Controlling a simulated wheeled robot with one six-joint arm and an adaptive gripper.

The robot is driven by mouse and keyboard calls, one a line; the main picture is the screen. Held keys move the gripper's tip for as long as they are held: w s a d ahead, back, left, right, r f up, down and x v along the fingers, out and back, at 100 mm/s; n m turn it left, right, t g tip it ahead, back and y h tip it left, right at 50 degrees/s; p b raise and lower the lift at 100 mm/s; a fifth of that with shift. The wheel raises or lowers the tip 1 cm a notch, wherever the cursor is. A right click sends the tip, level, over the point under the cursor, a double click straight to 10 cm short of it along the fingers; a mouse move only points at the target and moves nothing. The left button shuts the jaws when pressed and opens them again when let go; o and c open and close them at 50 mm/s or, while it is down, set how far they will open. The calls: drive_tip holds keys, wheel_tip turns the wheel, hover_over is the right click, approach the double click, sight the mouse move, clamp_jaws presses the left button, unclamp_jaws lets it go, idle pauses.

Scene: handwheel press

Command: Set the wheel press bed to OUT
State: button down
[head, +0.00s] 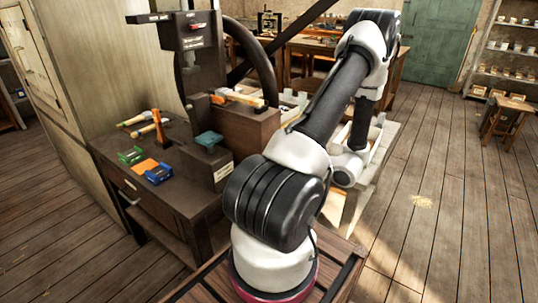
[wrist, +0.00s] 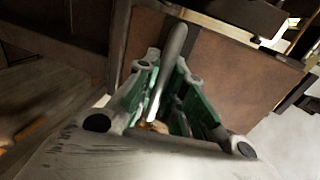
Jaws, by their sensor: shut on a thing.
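The press stands on a dark wooden bench in the head view, with a tall dark frame (head: 187,75) and a large dark handwheel (head: 264,62) behind it. A teal block (head: 209,139) sits on a dark pedestal with a pale label too small to read. Which part is the bed, and its setting, I cannot tell. In the wrist view my gripper (wrist: 165,80), with green-padded fingers, is shut on a smooth grey handle (wrist: 175,42) that sticks out beyond the fingertips, in front of a brown panel. In the head view my arm hides the gripper and this handle.
Hammers (head: 152,126), a green box (head: 131,155), an orange pad (head: 146,166) and a blue box (head: 159,174) lie on the bench (head: 188,199) left of the press. A wooden stool (head: 507,112) stands far right. The plank floor (head: 440,200) at right is clear.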

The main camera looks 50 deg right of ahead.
drive_tip(key=a+f+v, duration=0.1)
drive_tip(key=f+v, duration=0.1)
drive_tip(key=v, duration=0.8)
drive_tip(key=shift+s+d, duration=0.45)
drive_tip(key=shift+s, duration=0.2)
drive_tip(key=shift+f, duration=0.1)
drive_tip(key=c, duration=1.5)
unclamp_jaws()
drive_tip(key=shift+s, duration=0.15)
drive_tip(key=v, duration=1.2)
